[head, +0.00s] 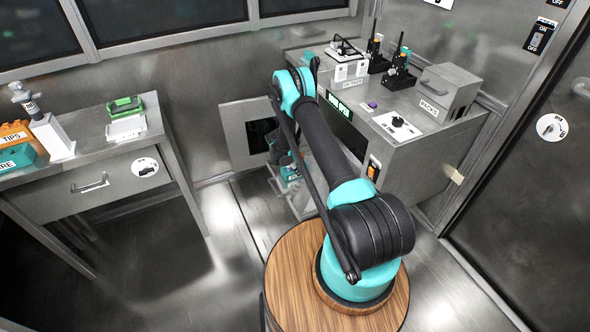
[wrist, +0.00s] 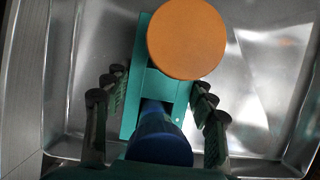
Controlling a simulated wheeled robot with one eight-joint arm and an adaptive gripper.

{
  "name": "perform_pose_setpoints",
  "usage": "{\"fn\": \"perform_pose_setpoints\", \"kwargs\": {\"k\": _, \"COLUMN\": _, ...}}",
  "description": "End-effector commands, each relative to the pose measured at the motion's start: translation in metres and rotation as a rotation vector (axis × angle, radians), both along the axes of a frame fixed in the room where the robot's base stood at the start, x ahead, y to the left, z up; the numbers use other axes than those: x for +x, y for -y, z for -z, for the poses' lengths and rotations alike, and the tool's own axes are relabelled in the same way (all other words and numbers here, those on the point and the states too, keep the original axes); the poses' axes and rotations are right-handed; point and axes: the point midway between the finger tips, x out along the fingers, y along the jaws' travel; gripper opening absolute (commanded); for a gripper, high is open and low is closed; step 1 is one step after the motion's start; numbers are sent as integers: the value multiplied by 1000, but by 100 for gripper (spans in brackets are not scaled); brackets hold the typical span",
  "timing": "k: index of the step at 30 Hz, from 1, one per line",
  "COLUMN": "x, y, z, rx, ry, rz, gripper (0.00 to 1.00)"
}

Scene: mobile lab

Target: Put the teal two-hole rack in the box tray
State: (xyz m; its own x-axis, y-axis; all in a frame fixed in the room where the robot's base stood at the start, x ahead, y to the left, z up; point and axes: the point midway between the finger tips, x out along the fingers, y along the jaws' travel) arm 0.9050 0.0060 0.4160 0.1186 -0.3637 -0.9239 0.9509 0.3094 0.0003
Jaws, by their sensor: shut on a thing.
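The teal two-hole rack (wrist: 130,108) is a teal block between my gripper's fingers in the wrist view. A round orange top (wrist: 186,38) and a dark blue piece (wrist: 160,138) cover much of it. My gripper (wrist: 158,88) is shut on the rack; the exact contact is hard to see. Shiny metal box tray (wrist: 262,95) walls and floor lie beneath and around the rack. Whether the rack touches the tray floor cannot be told. In the head view, my arm reaches down to the low open box area, and the gripper there is small and partly hidden.
An open cabinet door (head: 249,134) stands left of my arm. The metal cabinet (head: 425,155) on the right carries radios, a knob panel and a drawer box (head: 447,92). A side bench (head: 95,165) with a green-topped item (head: 125,106) stands at left. Floor between them is clear.

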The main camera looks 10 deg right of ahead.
Motion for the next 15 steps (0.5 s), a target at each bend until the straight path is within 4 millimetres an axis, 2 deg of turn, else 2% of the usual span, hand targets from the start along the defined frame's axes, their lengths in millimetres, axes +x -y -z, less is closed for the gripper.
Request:
{"fn": "perform_pose_setpoints", "kwargs": {"k": 1, "x": 0, "y": 0, "z": 1, "rx": 0, "ry": 0, "rz": 0, "gripper": 20}}
{"fn": "perform_pose_setpoints", "kwargs": {"k": 2, "x": 0, "y": 0, "z": 2, "rx": 0, "ry": 0, "rz": 0, "gripper": 57}}
{"fn": "perform_pose_setpoints", "kwargs": {"k": 6, "x": 0, "y": 0, "z": 2, "rx": 0, "ry": 0, "rz": 0, "gripper": 75}}
{"fn": "perform_pose_setpoints", "kwargs": {"k": 15, "x": 0, "y": 0, "z": 1, "rx": 0, "ry": 0, "rz": 0, "gripper": 77}}
